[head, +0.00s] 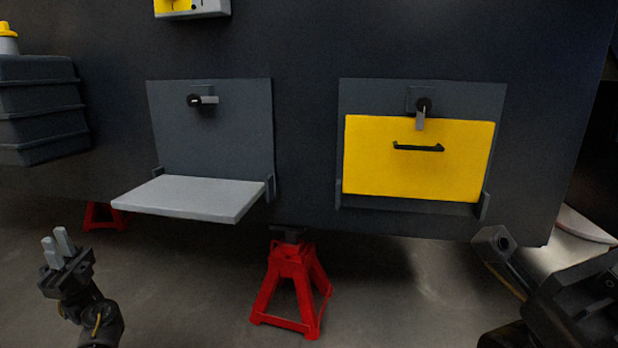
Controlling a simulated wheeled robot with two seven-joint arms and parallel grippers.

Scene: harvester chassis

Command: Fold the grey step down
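The grey step (193,196) is in the left half of the head view. It lies flat, sticking out from the bottom of its dark backing plate (238,132). The latch (203,100) above it has its handle turned sideways. My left gripper (56,240) is at the lower left, below and left of the step and apart from it. Its two grey fingers point up with a narrow gap and nothing between them. My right arm (575,300) shows at the lower right, far from the step. Its finger state cannot be made out.
A yellow panel (420,175) with a black handle stands upright on the right, its latch (421,115) pointing down. A red jack stand (292,285) is below the chassis (308,60). A dark ribbed box (38,110) juts out at the left. The space before the step is clear.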

